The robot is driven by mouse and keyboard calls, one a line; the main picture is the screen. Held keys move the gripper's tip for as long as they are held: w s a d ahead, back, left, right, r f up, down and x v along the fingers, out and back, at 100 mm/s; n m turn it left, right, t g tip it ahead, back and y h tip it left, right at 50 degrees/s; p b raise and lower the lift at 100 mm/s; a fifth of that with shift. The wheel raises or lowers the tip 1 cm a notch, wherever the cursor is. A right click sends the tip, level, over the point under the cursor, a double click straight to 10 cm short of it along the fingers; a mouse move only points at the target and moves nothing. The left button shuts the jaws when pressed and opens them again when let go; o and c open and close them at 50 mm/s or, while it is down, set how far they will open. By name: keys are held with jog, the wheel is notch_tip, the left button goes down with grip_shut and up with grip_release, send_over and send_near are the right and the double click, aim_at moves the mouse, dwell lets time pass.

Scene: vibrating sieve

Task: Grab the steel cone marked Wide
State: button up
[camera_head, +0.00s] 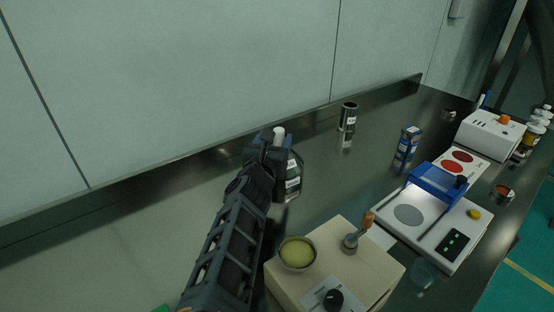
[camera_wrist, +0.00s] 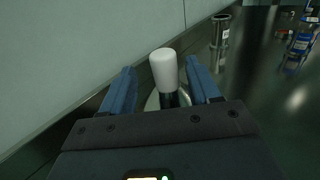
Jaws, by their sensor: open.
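A dark, shiny steel piece (camera_head: 294,172) with white labels and a white rounded handle (camera_head: 279,137) stands on the bench near the wall. I take it for the steel cone, but the label wording is too small to read. In the wrist view, its white handle (camera_wrist: 164,70) stands upright on a dark neck above a pale round body. My gripper (camera_head: 267,143) is at the handle, partly hiding the piece. In the wrist view, my open gripper (camera_wrist: 161,84) has a blue finger on each side of the handle, with visible gaps.
A steel cylinder (camera_head: 348,116) with a white label stands behind to the right; it also shows in the wrist view (camera_wrist: 220,31). A beige box (camera_head: 340,240) bearing a bowl (camera_head: 298,253) stands in front.

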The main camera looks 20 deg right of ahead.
jog(key=x, duration=0.2)
jog(key=b+x, duration=0.1)
jog(key=shift+w+d, duration=0.15)
jog(key=shift+d, duration=0.3)
jog(key=shift+w+d, duration=0.2)
jog(key=shift+w, duration=0.2)
jog(key=shift+c, duration=0.2)
grip_shut()
jog(key=shift+r, duration=0.1)
